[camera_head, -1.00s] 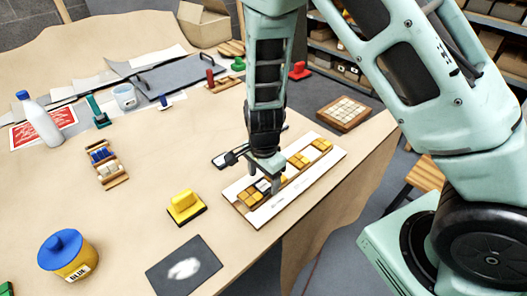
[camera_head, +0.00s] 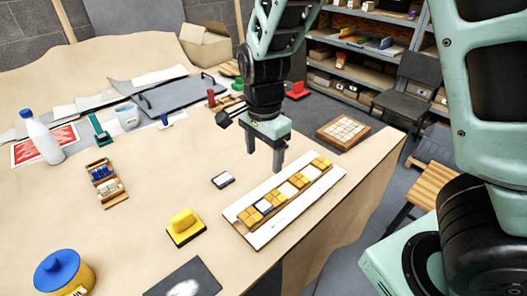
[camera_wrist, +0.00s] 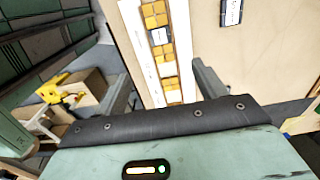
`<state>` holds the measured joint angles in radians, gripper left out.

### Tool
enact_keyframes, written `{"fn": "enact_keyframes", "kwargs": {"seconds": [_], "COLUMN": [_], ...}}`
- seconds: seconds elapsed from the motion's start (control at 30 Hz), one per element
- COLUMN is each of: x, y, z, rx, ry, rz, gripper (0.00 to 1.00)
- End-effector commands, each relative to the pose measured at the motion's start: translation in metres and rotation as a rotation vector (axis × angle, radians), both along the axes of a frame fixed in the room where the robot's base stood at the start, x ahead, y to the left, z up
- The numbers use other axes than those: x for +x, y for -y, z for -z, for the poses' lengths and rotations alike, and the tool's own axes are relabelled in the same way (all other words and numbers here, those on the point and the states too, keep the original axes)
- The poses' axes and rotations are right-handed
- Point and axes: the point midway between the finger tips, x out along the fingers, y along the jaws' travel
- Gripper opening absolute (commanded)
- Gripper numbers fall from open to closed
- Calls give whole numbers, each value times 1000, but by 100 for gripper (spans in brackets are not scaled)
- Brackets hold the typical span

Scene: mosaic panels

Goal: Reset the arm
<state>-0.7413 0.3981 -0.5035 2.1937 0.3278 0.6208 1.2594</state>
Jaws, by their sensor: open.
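My gripper (camera_head: 265,158) hangs above the table, just behind the white mosaic panel (camera_head: 262,238), with its fingers pointing down. It is open and holds nothing. The panel bears a row of yellow-orange and white tile blocks, with one dark-edged tile (camera_head: 264,206) among them. In the wrist view the panel runs between my two spread fingers, and the dark-edged tile (camera_wrist: 159,36) shows in its row.
A small dark-rimmed white piece (camera_head: 222,181) lies left of the panel. A yellow-handled block (camera_head: 184,226), a glue pot (camera_head: 64,275), a tile rack (camera_head: 107,184) and a white bottle (camera_head: 40,136) stand on the table. A tile tray (camera_head: 343,131) is at the right edge.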

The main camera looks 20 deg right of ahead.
Motion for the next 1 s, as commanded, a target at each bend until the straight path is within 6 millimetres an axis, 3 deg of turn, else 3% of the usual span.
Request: {"fn": "enact_keyframes", "kwargs": {"seconds": [0.4,0.53,0.67,0.8,1.0], "x": [0,-15,-55,-113,-175], "y": [0,-11,-37,-60,-66], "z": [0,0,-7,-19,-27], "rx": [1,29,93,135,90], "ry": [0,-14,-24,5,48], "rz": [-3,-129,-487,-1012,-1640], "gripper": [70,70,70,70,70]}}
